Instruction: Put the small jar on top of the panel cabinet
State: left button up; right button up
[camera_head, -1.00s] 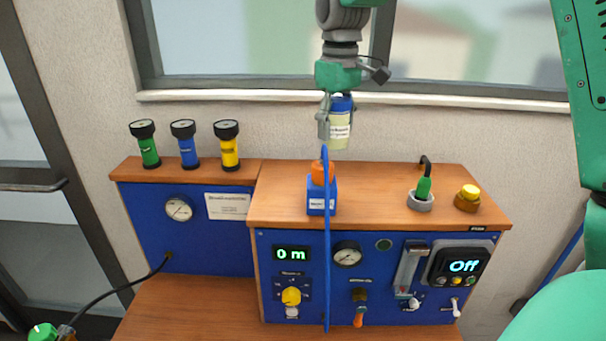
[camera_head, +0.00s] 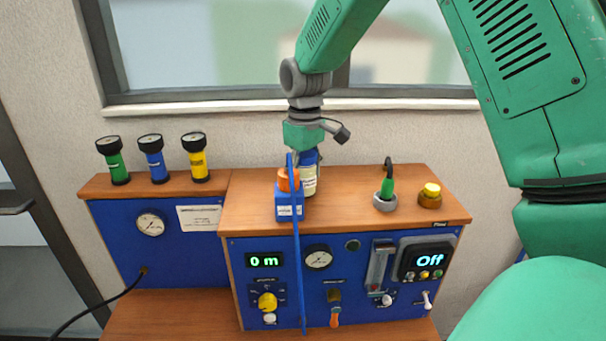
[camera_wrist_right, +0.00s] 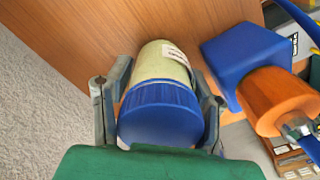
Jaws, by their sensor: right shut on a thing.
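The small jar (camera_head: 309,178) has a blue lid and a pale yellow-green body with a white label. My right gripper (camera_head: 298,163) is shut on it, with a finger on each side of the jar (camera_wrist_right: 160,105) in the right wrist view. The jar is upright over the wooden top of the panel cabinet (camera_head: 345,205), behind the blue block with the orange cap. Whether its base touches the top I cannot tell. The cabinet's blue front carries displays, gauges and knobs. My left gripper is not in view.
The blue block with orange cap (camera_head: 289,205) stands close beside the jar, with a blue hose (camera_head: 297,270) running down the front. A green plug (camera_head: 386,190) and a yellow button (camera_head: 431,192) are to the right. Several gauges (camera_head: 194,158) stand on the left cabinet. The wall is behind.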

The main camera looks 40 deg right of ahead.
jog(key=o, duration=1)
jog(key=shift+f, duration=0.2)
jog(key=o, duration=0.4)
jog(key=shift+w+d, duration=0.1)
jog(key=shift+d, duration=0.1)
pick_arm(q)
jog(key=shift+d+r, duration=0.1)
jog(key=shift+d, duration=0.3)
pick_arm(e)
jog(key=shift+d+f, duration=0.1)
jog(key=shift+d, duration=0.2)
jog(key=shift+a, duration=0.1)
jog(key=shift+r, duration=0.2)
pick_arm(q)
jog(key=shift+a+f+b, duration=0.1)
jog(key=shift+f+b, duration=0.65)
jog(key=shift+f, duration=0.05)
pick_arm(e)
notch_tip(320, 180, up, 12)
